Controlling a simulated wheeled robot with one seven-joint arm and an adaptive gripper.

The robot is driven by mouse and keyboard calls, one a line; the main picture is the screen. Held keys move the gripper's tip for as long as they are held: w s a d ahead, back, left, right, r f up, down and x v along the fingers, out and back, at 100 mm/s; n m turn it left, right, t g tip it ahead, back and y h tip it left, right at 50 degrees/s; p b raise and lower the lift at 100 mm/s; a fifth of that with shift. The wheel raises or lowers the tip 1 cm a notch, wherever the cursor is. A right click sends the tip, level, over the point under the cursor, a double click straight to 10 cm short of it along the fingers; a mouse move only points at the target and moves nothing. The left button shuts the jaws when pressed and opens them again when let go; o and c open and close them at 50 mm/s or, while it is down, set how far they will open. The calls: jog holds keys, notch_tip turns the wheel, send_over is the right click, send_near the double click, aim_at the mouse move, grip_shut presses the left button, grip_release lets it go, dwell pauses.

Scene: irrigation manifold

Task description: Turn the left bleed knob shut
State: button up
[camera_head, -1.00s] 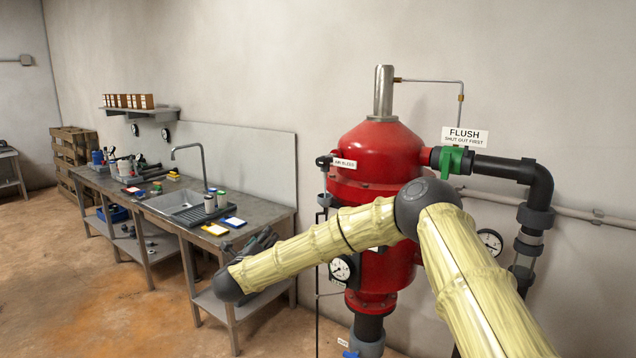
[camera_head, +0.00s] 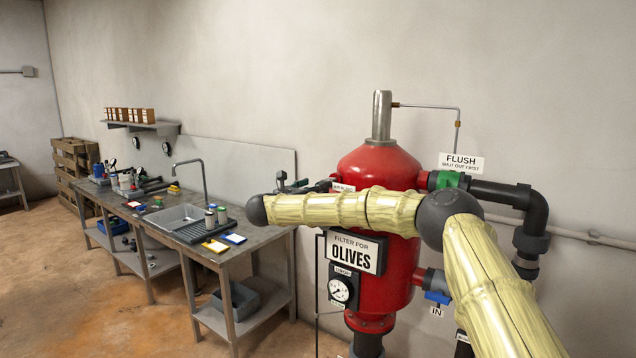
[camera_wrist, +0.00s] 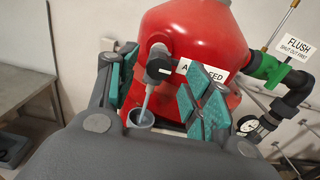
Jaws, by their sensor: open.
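The red filter tank (camera_head: 352,165) stands against the wall. A dark bleed fitting (camera_wrist: 158,64) sticks out from its side by the air bleed label (camera_head: 343,187), with a thin spout running down to a small grey cup (camera_wrist: 139,118). The fitting's knob is hard to make out, so I cannot tell its setting. My gripper (camera_wrist: 165,82) is open, its teal pads on either side of the fitting in the wrist view. The right pads partly cover the label. No grip on the fitting shows. In the head view my gripper (camera_head: 292,184) is small beside the tank, partly behind my arm.
A green flush valve (camera_head: 450,180) and dark pipe are on the tank's right. A blue inlet valve (camera_head: 437,298) sits lower right. A workbench (camera_head: 255,240) with a sink stands left.

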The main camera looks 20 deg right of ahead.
jog(key=p+x, duration=0.1)
jog(key=x, duration=0.2)
jog(key=shift+w+d, duration=0.25)
jog(key=c, duration=1)
